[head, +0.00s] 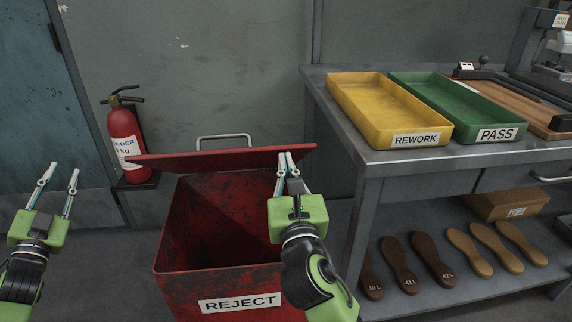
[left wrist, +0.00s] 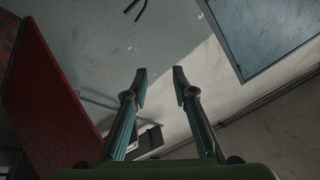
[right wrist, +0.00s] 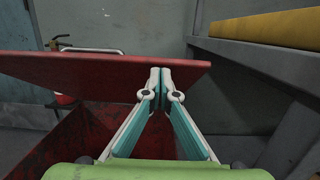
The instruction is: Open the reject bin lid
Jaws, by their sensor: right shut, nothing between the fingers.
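The red reject bin (head: 240,283) stands on the floor with its dark inside showing. Its red lid (head: 200,160) is raised and tilted at the back of the bin, with a metal handle (head: 223,137) beyond it. My right gripper (head: 287,157) is shut and empty over the bin's right side, its tips in front of the lid. In the right wrist view the tips overlap the lid (right wrist: 90,75); I cannot tell whether they touch it. My left gripper (head: 58,178) is open and empty, left of the bin. A red panel (left wrist: 50,100) shows in the left wrist view.
A fire extinguisher (head: 124,140) stands at the wall behind the bin's left. A grey bench (head: 410,153) on the right holds a yellow REWORK tray (head: 415,140) and a green PASS tray (head: 497,134). Several soles lie on its lower shelf (head: 430,300).

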